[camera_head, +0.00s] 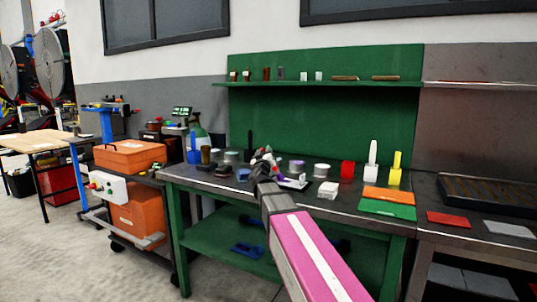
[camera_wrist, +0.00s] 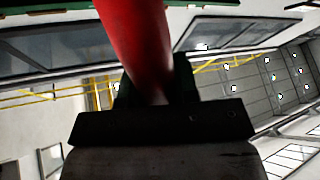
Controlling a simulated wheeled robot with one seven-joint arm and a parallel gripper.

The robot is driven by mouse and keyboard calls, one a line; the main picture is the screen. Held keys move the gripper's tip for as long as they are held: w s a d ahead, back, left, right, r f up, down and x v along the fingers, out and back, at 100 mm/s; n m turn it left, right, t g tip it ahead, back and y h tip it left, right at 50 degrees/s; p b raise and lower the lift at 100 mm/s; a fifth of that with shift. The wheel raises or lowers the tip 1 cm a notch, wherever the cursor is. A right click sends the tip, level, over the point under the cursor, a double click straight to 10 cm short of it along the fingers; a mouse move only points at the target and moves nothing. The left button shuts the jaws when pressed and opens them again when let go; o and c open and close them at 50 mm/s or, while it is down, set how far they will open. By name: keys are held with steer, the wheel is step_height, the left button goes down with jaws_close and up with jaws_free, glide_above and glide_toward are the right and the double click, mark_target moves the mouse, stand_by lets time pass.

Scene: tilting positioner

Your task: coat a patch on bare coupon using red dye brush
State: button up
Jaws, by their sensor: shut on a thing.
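My gripper (camera_head: 266,166) is over the back of the green-framed workbench, small and partly hidden by my arm in the head view. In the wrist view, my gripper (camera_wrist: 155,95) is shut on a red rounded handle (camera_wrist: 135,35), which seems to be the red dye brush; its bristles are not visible. A bare grey plate (camera_head: 510,229), perhaps the bare coupon, lies flat on the right-hand bench. A red plate (camera_head: 447,218) lies to its left. Both are well to the right of my gripper.
A red container (camera_head: 347,169), a white upright tool (camera_head: 371,160) and a yellow one (camera_head: 395,170) stand on the workbench. Orange (camera_head: 388,194) and green (camera_head: 386,210) plates lie at its front right. A dark framed tray (camera_head: 490,193) sits behind the grey plate.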

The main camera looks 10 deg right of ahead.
steer(key=w+a, duration=0.1)
steer(key=a, duration=0.1)
steer(key=w+a, duration=0.2)
stand_by(0.6)
steer(key=shift+r, duration=0.1)
steer(key=shift+r, duration=2.95)
step_height(320, 180, up, 3)
steer(key=shift+w+d+f, duration=0.1)
